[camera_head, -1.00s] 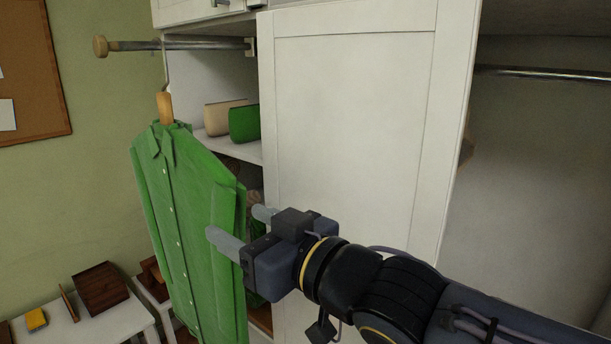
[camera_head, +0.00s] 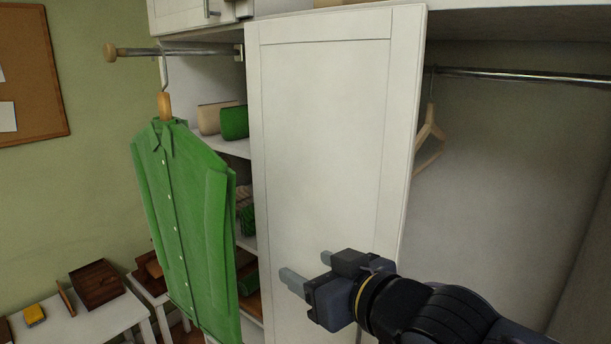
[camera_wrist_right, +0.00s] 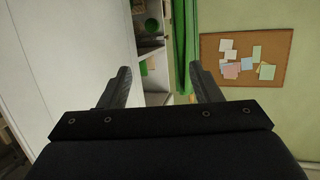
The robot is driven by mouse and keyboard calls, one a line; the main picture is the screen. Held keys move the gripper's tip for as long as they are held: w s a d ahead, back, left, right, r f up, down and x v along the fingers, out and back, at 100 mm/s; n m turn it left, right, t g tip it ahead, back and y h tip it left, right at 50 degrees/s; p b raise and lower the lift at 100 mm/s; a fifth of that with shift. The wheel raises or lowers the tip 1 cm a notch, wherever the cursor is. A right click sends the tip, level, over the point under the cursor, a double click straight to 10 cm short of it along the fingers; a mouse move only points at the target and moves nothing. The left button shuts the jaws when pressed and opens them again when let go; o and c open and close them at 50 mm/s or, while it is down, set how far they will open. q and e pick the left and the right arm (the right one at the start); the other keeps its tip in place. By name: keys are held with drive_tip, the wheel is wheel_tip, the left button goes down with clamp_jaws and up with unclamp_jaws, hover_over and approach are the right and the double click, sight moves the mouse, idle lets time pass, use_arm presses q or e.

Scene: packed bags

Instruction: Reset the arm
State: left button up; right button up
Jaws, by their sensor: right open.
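My right gripper (camera_head: 307,269) is open and empty in front of the white wardrobe door, right of the green shirt. In the right wrist view its two fingers (camera_wrist_right: 160,88) stand apart with nothing between them. The green shirt (camera_head: 185,215) hangs on a wooden hanger from the short rod at the left. Its edge also shows in the right wrist view (camera_wrist_right: 186,45). My left gripper is in neither view.
The white wardrobe door (camera_head: 320,150) stands beside the shelves (camera_head: 228,146), which hold bags. An empty hanger (camera_head: 430,135) hangs from the metal rod (camera_head: 520,75) at the right. A white table (camera_head: 85,320) with wooden boxes stands lower left. A corkboard (camera_head: 35,70) is on the wall.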

drive_tip(key=s+d+f+m+g+h, duration=0.1)
drive_tip(key=s+d+f+m+h, duration=0.15)
drive_tip(key=d+f, duration=0.4)
drive_tip(key=s+d+f+m+g+h, duration=0.1)
drive_tip(key=s+d+f+m+h, duration=0.15)
drive_tip(key=d+f, duration=0.4)
drive_tip(key=s+d+f+m+g+b, duration=0.1)
drive_tip(key=s+d+f+m+g, duration=0.2)
drive_tip(key=s+d+f, duration=0.3)
drive_tip(key=s+f+g, duration=0.1)
drive_tip(key=s+f, duration=0.3)
drive_tip(key=s, duration=0.2)
drive_tip(key=shift+s+f+m+g, duration=0.2)
drive_tip(key=shift+m+g, duration=0.1)
drive_tip(key=shift+m, duration=0.1)
drive_tip(key=shift+d, duration=0.1)
drive_tip(key=shift+c, duration=0.5)
